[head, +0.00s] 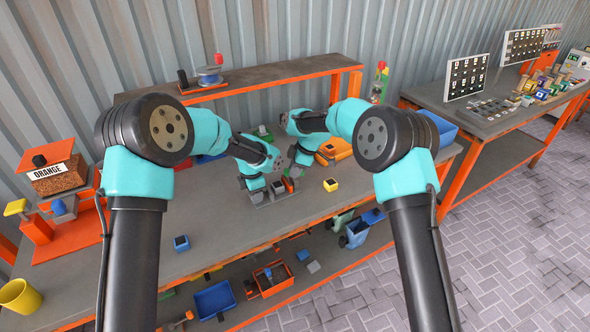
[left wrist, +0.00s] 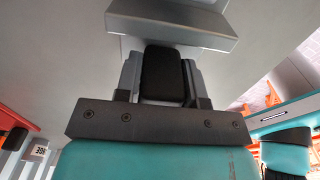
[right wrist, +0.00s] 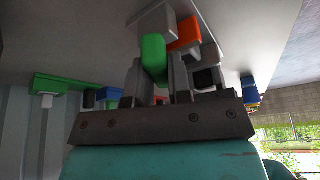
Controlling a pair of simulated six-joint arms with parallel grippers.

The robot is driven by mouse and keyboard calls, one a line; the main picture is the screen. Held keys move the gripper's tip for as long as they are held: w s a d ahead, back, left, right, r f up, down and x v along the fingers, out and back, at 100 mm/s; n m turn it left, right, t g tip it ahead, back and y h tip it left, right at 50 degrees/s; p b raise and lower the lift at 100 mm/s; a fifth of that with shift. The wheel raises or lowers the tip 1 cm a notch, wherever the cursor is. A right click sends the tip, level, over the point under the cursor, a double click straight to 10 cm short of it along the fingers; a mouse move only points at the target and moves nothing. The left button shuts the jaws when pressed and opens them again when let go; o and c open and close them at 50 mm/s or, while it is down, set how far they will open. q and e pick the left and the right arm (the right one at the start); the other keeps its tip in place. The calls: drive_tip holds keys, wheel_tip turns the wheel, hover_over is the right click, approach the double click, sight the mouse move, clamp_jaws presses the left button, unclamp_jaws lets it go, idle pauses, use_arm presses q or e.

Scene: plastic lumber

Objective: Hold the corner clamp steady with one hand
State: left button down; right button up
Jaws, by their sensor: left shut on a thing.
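The corner clamp (head: 279,190) looks like a low grey piece with a small red part, on the bench below my two grippers in the head view. My left gripper (head: 264,188) is down at its left side. In the left wrist view my left gripper (left wrist: 163,90) is shut on a black block-like grip (left wrist: 163,73) of the clamp, with a grey plate beyond it. My right gripper (head: 294,171) is low on the clamp's far right side. In the right wrist view a green handle (right wrist: 154,60) lies between its fingers (right wrist: 161,85); whether they grip it is unclear. An orange-red part (right wrist: 186,33) is beyond.
A small yellow block (head: 330,185) and a blue block (head: 181,243) lie on the bench. An orange-yellow tool (head: 334,150) is at the right. An orange stand labelled ORANGE (head: 65,230) is at the left. A raised shelf (head: 250,76) runs behind. The front bench is mostly clear.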

clamp_jaws()
drive_tip(key=shift+m, duration=0.4)
drive_tip(key=m+t, duration=0.1)
drive_tip(key=m, duration=0.2)
drive_tip(key=shift+t, duration=0.3)
drive_tip(key=shift+s+m+t+h, duration=0.1)
drive_tip(key=shift+m+t+h, duration=0.4)
drive_tip(key=shift+m, duration=1.4)
drive_tip(key=o, duration=0.6)
unclamp_jaws()
drive_tip(key=shift+c, duration=0.2)
drive_tip(key=shift+r, duration=0.15)
